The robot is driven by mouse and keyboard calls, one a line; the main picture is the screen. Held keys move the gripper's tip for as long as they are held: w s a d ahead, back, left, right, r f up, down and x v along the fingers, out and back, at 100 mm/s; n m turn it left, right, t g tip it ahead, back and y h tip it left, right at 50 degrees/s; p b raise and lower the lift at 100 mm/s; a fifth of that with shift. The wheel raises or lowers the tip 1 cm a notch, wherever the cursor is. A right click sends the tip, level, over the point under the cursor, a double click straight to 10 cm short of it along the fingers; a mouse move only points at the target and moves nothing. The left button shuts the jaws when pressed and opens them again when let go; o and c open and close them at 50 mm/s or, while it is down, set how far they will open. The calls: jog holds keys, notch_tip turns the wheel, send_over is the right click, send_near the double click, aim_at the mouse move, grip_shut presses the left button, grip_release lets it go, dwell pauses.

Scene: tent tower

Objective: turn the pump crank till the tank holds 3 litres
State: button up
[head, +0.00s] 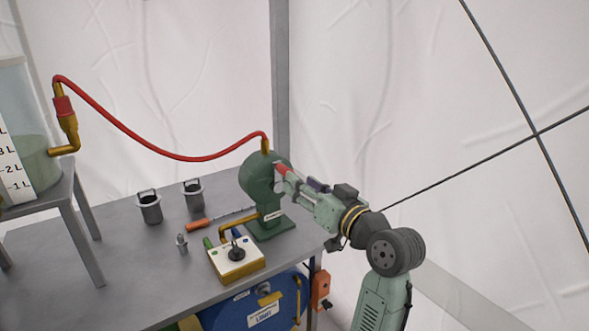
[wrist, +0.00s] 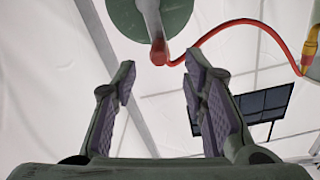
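The green pump (head: 258,182) stands on the grey table. Its red crank handle (head: 282,169) is on the side facing my gripper (head: 287,181). In the wrist view, the red end of the crank (wrist: 159,53) shows just ahead of my gripper (wrist: 160,80), between the lines of its two fingers. The fingers are apart, with nothing seen clamped between them. The clear tank (head: 27,120) stands at the far left, partly cut off by the picture edge. It holds greenish liquid (head: 38,165) up to around the 3L mark; the exact level is hard to read.
A red hose (head: 180,158) runs from pump to tank. On the table (head: 140,260) are two grey pots (head: 149,208) (head: 194,195), an orange-handled tool (head: 198,225), a small metal piece (head: 182,243) and a control box (head: 236,258) with a black knob. A blue drum (head: 245,312) lies below.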

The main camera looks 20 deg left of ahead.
aim_at(287, 168)
jog(key=p+x, duration=0.1)
jog(key=x, duration=0.6)
jog(key=shift+w+a+p, duration=0.15)
jog(key=shift+p, duration=0.15)
jog(key=shift+c, duration=0.3)
grip_shut()
